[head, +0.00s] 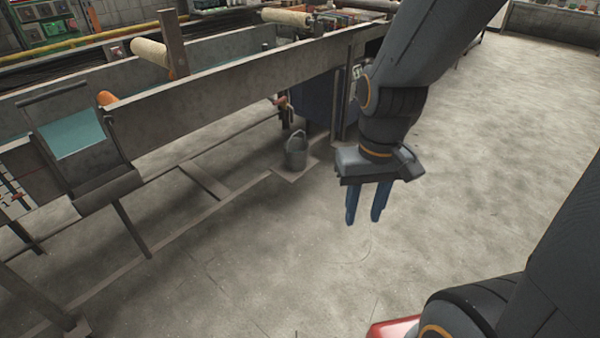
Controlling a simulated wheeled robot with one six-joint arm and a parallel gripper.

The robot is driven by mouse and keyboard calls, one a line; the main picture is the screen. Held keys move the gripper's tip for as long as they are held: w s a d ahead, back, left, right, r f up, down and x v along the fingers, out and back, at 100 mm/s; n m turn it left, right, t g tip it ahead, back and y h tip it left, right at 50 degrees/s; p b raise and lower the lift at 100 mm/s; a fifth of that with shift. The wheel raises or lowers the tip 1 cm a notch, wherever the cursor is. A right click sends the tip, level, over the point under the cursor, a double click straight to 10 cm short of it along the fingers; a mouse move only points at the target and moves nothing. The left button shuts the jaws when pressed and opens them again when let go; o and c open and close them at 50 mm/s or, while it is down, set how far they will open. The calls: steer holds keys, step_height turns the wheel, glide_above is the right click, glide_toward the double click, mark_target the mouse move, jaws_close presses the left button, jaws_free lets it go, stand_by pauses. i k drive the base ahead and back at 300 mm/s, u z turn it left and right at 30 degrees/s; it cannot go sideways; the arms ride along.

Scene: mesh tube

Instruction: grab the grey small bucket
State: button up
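The small grey bucket (296,153) stands upright at the foot of the long machine frame, near a post, with its handle raised. My gripper (362,220) points down over the open floor, to the right of the bucket and lower in the picture. Its two blue fingers are apart with a gap between them, and nothing shows between them. The gripper is clear of the bucket. Nothing covers the bucket's front side.
A long grey trough (220,100) on metal legs runs along the left and back. Its low floor rail (150,256) leads toward the bucket. An orange object (107,98) sits at the trough's edge. The concrete floor (500,150) is free in the middle and right.

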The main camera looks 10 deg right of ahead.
mark_target(295, 149)
steer(key=z, duration=0.4)
steer(key=k, duration=0.15)
steer(key=u, duration=1.1)
steer(key=i, duration=2.2)
steer(key=z, duration=1.7)
steer(key=i, duration=0.65)
steer(key=z, duration=0.5)
